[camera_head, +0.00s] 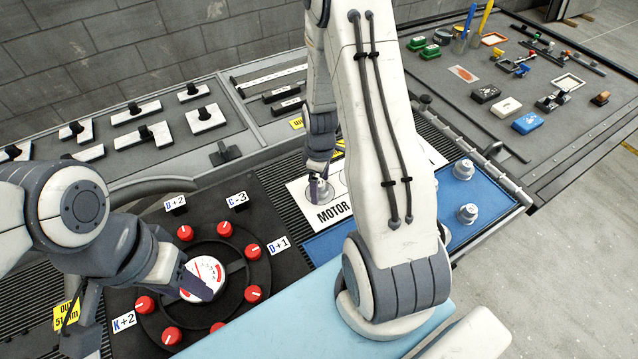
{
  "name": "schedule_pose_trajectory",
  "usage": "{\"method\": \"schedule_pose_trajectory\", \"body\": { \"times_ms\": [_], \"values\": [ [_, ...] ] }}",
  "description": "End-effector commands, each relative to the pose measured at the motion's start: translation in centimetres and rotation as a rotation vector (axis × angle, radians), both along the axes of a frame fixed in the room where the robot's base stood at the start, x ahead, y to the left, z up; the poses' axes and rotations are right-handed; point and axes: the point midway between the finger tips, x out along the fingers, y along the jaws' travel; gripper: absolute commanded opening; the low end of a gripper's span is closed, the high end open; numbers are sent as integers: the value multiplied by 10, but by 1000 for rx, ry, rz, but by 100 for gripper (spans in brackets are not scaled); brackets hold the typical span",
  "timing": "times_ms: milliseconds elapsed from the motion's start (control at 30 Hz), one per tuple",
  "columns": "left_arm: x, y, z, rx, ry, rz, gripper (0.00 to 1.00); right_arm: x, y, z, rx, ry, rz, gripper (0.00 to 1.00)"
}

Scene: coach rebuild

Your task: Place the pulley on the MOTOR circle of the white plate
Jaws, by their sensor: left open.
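The white plate (299,190) lies on the ribbed bench top in the middle, with the word MOTOR on its near edge; my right arm covers much of it. A grey metal pulley (321,193) is at the plate's left part, just above the word MOTOR. My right gripper (318,172) points down at this pulley with its fingertips at the pulley's top; whether they grip it is too small to tell. The circle under the pulley is mostly hidden. My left gripper (194,284) is open at the white dial gauge (207,272), at the lower left.
Two similar grey pulleys (463,169) stand on the blue mat (490,200) at the right. A black ring (257,272) with several red knobs surrounds the gauge. Lettered tags stand around it. A grey side table (455,90) at the back right holds small parts and tools.

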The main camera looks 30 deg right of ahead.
Motion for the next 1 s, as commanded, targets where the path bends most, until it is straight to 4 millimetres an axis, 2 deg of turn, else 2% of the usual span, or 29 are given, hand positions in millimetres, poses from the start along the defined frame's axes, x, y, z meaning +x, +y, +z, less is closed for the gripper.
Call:
{"method": "schedule_pose_trajectory", "body": {
  "times_ms": [267, 367, 700, 833, 1000],
  "values": [
    [0, 0, 2, 0, 0, 0, 50, 1, 0, 8, -1, -3, 0, 92],
    [0, 0, -1, 0, 0, 0, 50, 1, 0, 22, -2, -5, 0, 92],
    [0, 0, -7, 0, 0, 0, 50, 2, -1, 93, -2, -7, 0, 92],
    [0, 0, -8, 0, 0, 0, 50, 1, 0, 111, -1, -3, 0, 92],
    [0, 0, -8, 0, 0, 0, 50, 0, 0, 122, 0, -1, 0, 92]
  ]
}}
